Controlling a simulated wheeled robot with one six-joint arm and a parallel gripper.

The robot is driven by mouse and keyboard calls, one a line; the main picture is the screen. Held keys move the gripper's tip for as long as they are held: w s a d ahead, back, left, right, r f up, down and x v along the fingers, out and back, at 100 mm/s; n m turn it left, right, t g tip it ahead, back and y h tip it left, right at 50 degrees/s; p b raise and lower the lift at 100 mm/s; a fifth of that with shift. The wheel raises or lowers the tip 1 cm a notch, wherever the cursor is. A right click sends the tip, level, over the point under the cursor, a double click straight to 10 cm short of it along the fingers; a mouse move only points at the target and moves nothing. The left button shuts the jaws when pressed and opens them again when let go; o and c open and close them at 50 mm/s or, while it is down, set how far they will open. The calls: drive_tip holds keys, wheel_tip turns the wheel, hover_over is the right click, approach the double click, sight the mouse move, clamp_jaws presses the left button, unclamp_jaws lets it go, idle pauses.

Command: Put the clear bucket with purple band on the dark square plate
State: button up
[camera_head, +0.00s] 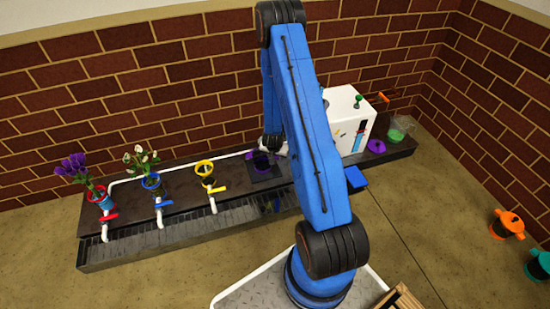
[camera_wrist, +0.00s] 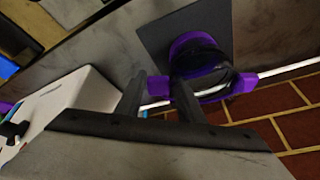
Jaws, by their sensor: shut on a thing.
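The clear bucket with purple band (camera_wrist: 197,44) appears in the wrist view in front of the dark square plate (camera_wrist: 165,30). In the head view the bucket (camera_head: 262,161) is a small dark and purple shape over the plate (camera_head: 265,176), partly hidden by my gripper (camera_head: 271,143). In the wrist view my gripper (camera_wrist: 158,84) has its two dark fingers on either side of a purple part at the bucket's edge. It is shut on it. Whether the bucket's base touches the plate is hard to tell.
The dark bench holds pots with purple flowers (camera_head: 105,200) and white flowers (camera_head: 152,180), and a yellow-banded pot (camera_head: 205,169), left of the plate. A white box (camera_head: 345,120), a purple disc (camera_head: 376,146) and a green bucket (camera_head: 397,132) stand right. A brick wall is behind.

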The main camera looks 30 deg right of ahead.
drive_tip(key=o, duration=1.2)
drive_tip(key=shift+c, duration=0.2)
drive_tip(key=s+a+r+n+t+y, duration=0.1)
drive_tip(key=s+a+r+n, duration=0.15)
drive_tip(key=a+r, duration=0.7)
drive_tip(key=s+a+r+n+y, duration=0.1)
drive_tip(key=s+a+r, duration=0.25)
drive_tip(key=r, duration=1.35)
drive_tip(key=s+a+r+n+t+y, duration=0.15)
drive_tip(key=s+a+r, duration=0.35)
drive_tip(key=r, duration=0.8)
drive_tip(key=s+a+r+n, duration=0.1)
drive_tip(key=s+a+r, duration=0.1)
drive_tip(key=s+r, duration=0.3)
drive_tip(key=s+a+r+n+g, duration=0.1)
drive_tip(key=s+r, duration=0.3)
drive_tip(key=s, duration=0.8)
drive_tip(key=s+a+r+n, duration=0.2)
drive_tip(key=s+r, duration=0.3)
drive_tip(key=s, duration=0.3)
drive_tip(key=shift+s+a+r+n+h, duration=0.35)
drive_tip(key=shift+a+n, duration=0.05)
drive_tip(key=shift+a, duration=0.15)
